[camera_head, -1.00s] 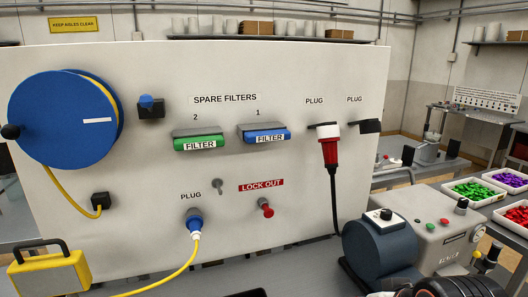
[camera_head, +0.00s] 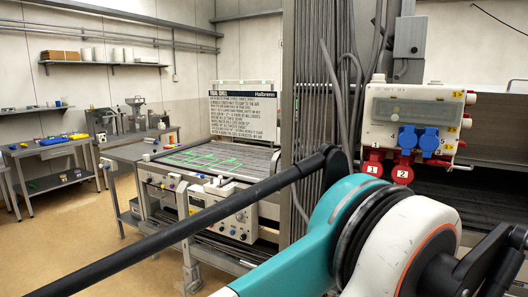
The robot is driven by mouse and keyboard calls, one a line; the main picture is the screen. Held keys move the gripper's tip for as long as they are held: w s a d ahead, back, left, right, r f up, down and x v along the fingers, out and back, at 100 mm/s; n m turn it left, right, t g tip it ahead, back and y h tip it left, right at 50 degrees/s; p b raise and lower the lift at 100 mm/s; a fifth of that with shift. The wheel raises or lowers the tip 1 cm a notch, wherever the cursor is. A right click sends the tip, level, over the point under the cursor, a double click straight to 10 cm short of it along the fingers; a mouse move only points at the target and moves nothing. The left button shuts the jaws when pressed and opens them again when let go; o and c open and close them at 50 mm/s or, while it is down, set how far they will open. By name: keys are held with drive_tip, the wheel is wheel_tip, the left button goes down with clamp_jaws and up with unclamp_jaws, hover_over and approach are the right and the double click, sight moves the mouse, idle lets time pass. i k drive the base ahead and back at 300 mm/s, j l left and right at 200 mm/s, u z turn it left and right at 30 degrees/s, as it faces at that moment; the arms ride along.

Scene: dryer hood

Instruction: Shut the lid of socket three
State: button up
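A white socket box (camera_head: 412,107) hangs at the right, beside a grey post. Two blue socket lids (camera_head: 418,139) sit side by side on its lower front and look shut. Below them are two red sockets, marked 1 (camera_head: 372,168) and 2 (camera_head: 402,174). Small grey and red fittings with yellow labels line the box's right side; their numbers are too small to read. I cannot tell which one is socket three or whether its lid is open. My teal and white arm crosses the lower right, below the box. My gripper is not in view.
Dark cables (camera_head: 330,90) run down the post left of the box. A machine bench with a sign (camera_head: 244,112) stands in the middle. Work tables (camera_head: 60,148) line the left wall. A black bar crosses the foreground.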

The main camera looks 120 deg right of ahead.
sight(440, 163)
drive_tip(key=j+z, duration=0.1)
drive_tip(key=z, duration=2.15)
